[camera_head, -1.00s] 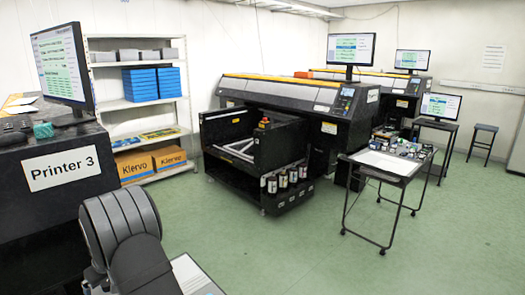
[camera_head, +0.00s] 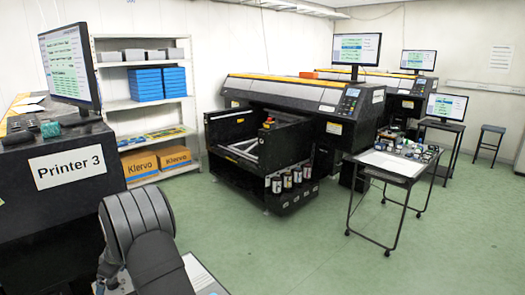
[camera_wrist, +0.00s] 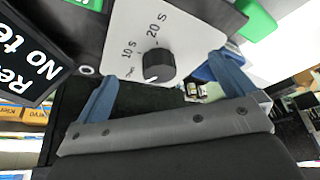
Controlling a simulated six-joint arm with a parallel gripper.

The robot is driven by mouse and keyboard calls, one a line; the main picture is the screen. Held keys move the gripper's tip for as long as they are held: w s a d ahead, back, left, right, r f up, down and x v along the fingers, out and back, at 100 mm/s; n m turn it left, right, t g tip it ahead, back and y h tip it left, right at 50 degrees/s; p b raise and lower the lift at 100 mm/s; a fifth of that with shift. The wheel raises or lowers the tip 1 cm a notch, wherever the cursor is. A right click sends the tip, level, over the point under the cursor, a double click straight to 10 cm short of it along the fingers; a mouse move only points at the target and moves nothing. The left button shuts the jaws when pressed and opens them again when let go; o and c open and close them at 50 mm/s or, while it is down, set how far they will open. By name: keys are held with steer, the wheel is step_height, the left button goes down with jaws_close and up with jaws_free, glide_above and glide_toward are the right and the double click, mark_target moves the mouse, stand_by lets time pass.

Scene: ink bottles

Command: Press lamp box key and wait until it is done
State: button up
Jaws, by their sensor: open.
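In the wrist view, a pale panel (camera_wrist: 130,32) carries a black round knob (camera_wrist: 159,65) with the marks "10 s" and "20 s" around it. I take it to be part of the lamp box; no press key can be made out clearly. My gripper (camera_wrist: 163,70) has its two blue fingers spread wide apart, with nothing between them. The knob shows beyond the gap between the fingers. In the head view only my grey arm shows at the bottom; the gripper and the panel cannot be made out there.
A black sign (camera_wrist: 28,60) with white letters, partly cut off, is left of the panel. A green object (camera_wrist: 256,20) is at upper right. In the head view, the Printer 3 unit (camera_head: 30,205) stands left, a large printer (camera_head: 290,105) and a cart (camera_head: 385,166) farther off. Green floor is open between.

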steer(key=shift+c, duration=0.2)
steer(key=c, duration=2)
